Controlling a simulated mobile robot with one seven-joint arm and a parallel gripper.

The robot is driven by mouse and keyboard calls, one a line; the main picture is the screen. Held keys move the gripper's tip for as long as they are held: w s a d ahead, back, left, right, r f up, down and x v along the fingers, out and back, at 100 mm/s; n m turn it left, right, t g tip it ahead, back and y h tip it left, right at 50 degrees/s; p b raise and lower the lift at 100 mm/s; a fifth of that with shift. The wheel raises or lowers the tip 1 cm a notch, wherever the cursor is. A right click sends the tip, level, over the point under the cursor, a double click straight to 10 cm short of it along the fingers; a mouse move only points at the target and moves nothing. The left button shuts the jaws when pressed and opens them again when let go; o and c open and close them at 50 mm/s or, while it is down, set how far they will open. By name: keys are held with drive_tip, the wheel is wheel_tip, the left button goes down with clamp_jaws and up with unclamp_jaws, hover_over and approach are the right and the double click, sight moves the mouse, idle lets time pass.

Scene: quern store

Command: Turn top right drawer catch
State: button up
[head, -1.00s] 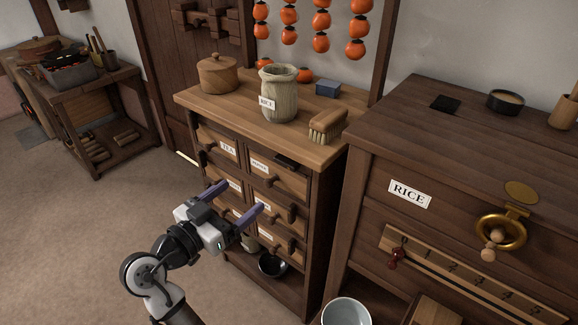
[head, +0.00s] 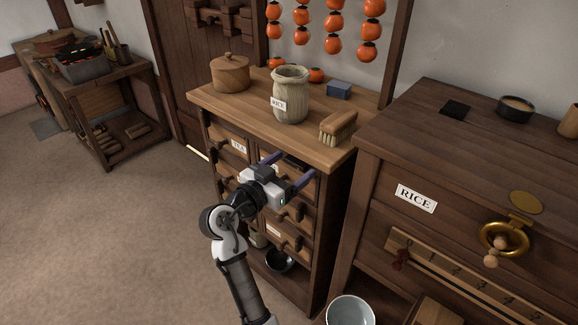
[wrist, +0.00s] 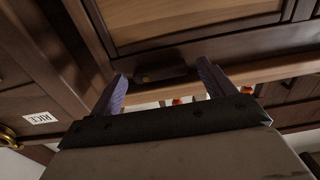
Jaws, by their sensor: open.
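The small drawer chest (head: 322,195) stands in the middle of the head view. The top right drawer's dark catch (head: 297,163) lies at the drawer's upper edge, partly hidden by my gripper. My gripper (head: 296,169) is open and empty in front of that drawer, one finger to each side of the catch. In the wrist view, which looks upside down, the dark bar-like catch (wrist: 160,75) with a small yellowish spot lies between the fingertips. The drawer's wooden front panel (wrist: 190,18) is above it there. I cannot tell whether the fingers touch the catch.
A large dark cabinet (head: 400,150) stands close on the right. The floor at left (head: 110,220) is clear.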

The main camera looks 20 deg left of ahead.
drive_tip(key=c, duration=1)
drive_tip(key=shift+f+n+p, duration=0.2)
drive_tip(key=shift+n+p, duration=0.25)
drive_tip(key=shift+n, duration=1.05)
drive_tip(key=o, duration=1)
drive_tip(key=b+v, duration=0.2)
drive_tip(key=v, duration=1.1)
drive_tip(key=shift+s, duration=0.4)
